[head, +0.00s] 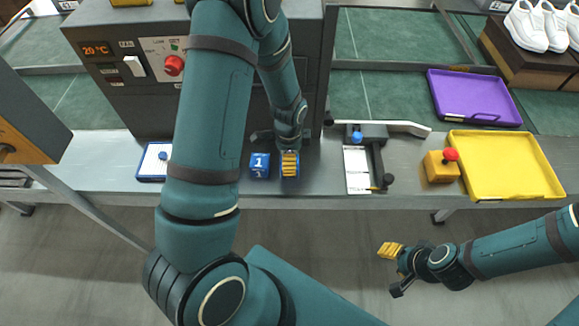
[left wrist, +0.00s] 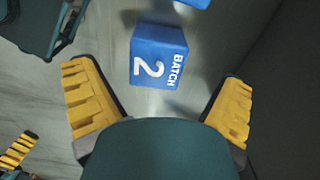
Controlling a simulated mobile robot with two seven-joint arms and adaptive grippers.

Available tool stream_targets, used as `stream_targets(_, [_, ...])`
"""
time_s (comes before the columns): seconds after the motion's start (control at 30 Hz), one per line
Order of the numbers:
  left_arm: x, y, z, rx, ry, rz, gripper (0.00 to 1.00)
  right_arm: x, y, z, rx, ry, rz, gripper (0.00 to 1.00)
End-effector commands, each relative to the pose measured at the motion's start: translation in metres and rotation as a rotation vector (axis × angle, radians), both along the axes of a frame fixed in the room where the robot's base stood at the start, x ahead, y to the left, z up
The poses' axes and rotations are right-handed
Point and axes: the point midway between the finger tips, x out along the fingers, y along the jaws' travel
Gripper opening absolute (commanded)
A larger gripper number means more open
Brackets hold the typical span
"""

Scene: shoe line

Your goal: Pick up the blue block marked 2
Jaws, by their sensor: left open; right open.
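A blue block (left wrist: 158,55) with a white 2 and the word BATCH shows in the left wrist view, ahead of and between the spread fingers of my left gripper (left wrist: 157,82). The fingers do not touch it. In the head view my left gripper (head: 289,163) is low at the bench, beside a blue block (head: 259,167) with a white 1 on top. Part of another blue thing (left wrist: 190,3) shows at the wrist view's top edge. My left arm hides part of the bench. My right gripper (head: 393,269) is open and empty, in front of the bench.
A grey machine (head: 115,95) with a red knob stands behind. A purple tray (head: 435,91) is farther back. A small white-topped blue tray (head: 147,175) is left.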

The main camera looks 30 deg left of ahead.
Motion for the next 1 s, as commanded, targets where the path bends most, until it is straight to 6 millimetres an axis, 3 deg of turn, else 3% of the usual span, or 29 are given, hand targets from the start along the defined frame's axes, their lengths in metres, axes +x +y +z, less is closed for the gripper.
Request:
stream_targets(0.3, [-0.003, -0.003, -0.043, 0.000, 0.001, 0.001, 0.96, -0.003, 0.001, -0.009, 0.002, 0.006, 0.006, 0.47])
stream_targets(0.6, [-0.003, -0.004, -0.047, -0.001, 0.001, 0.001, 0.96, -0.003, 0.001, -0.009, 0.002, 0.007, 0.006, 0.47])
stream_targets(0.67, [-0.003, -0.004, -0.047, -0.001, 0.001, 0.001, 0.79, -0.003, 0.001, -0.009, 0.002, 0.007, 0.006, 0.47])
stream_targets(0.83, [-0.003, -0.004, -0.047, -0.001, 0.001, 0.001, 0.20, -0.003, 0.001, -0.009, 0.002, 0.007, 0.006, 0.47])
stream_targets(1.0, [-0.003, -0.004, -0.047, 0.000, 0.000, 0.001, 0.20, -0.003, 0.001, -0.009, 0.002, 0.006, 0.006, 0.47])
